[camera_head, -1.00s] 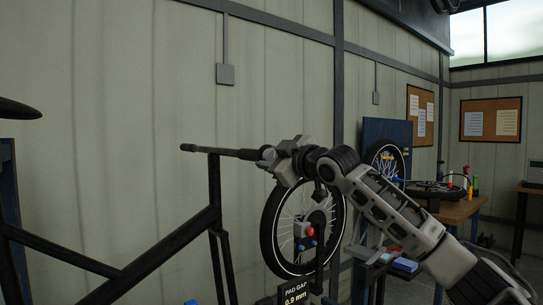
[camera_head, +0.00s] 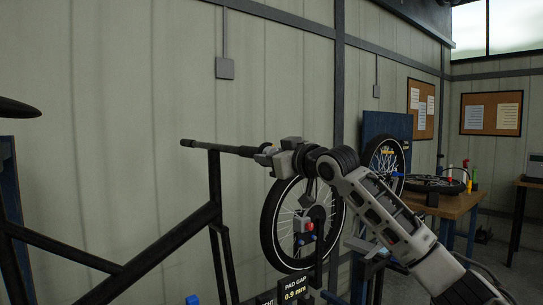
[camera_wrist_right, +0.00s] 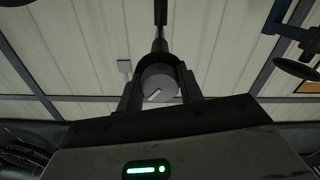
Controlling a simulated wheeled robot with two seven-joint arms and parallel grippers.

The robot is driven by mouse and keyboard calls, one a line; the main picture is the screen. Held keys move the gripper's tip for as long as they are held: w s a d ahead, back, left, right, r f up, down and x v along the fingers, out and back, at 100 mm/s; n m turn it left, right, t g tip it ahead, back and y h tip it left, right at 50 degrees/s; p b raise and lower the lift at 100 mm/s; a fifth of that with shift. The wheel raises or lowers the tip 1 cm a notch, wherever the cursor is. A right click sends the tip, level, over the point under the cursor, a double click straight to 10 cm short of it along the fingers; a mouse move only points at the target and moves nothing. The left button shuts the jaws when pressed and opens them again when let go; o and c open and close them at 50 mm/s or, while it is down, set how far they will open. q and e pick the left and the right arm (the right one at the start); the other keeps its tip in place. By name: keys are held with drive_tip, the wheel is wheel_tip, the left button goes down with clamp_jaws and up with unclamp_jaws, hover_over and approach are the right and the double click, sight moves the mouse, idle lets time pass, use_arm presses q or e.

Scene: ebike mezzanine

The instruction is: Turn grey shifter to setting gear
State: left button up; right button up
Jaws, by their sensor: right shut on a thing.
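The grey shifter (camera_wrist_right: 158,82) is a round grey knob with a white pointer line on its face, at the end of the black handlebar (camera_head: 222,149). In the wrist view the pointer slants from lower left to upper right. My right gripper (camera_head: 266,154) is at the handlebar's right end, its two fingers on opposite sides of the knob and shut on it. In the head view the fingers mostly hide the knob. No setting marks can be read. My left gripper is not in view.
The black bike frame (camera_head: 155,254) fills the lower left. A wheel (camera_head: 266,232) stands behind my right arm, with a pad gap sign (camera_head: 294,290) reading 0.9 mm below. A wooden bench (camera_head: 449,207) with another wheel is at the right.

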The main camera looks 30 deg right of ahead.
drive_tip(key=o, duration=1)
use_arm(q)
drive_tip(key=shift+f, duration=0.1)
use_arm(e)
drive_tip(key=shift+s, duration=0.1)
use_arm(q)
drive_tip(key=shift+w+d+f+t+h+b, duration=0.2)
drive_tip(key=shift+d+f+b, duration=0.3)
drive_tip(key=shift+b, duration=1.3)
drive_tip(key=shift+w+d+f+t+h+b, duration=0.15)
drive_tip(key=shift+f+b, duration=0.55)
drive_tip(key=shift+b, duration=1.1)
use_arm(e)
drive_tip(key=shift+s+d, duration=0.2)
drive_tip(key=shift+s, duration=2.45)
drive_tip(key=shift+s+d, duration=0.25)
drive_tip(key=shift+s, duration=2.35)
drive_tip(key=shift+s+d, duration=0.2)
drive_tip(key=shift+s, duration=2.45)
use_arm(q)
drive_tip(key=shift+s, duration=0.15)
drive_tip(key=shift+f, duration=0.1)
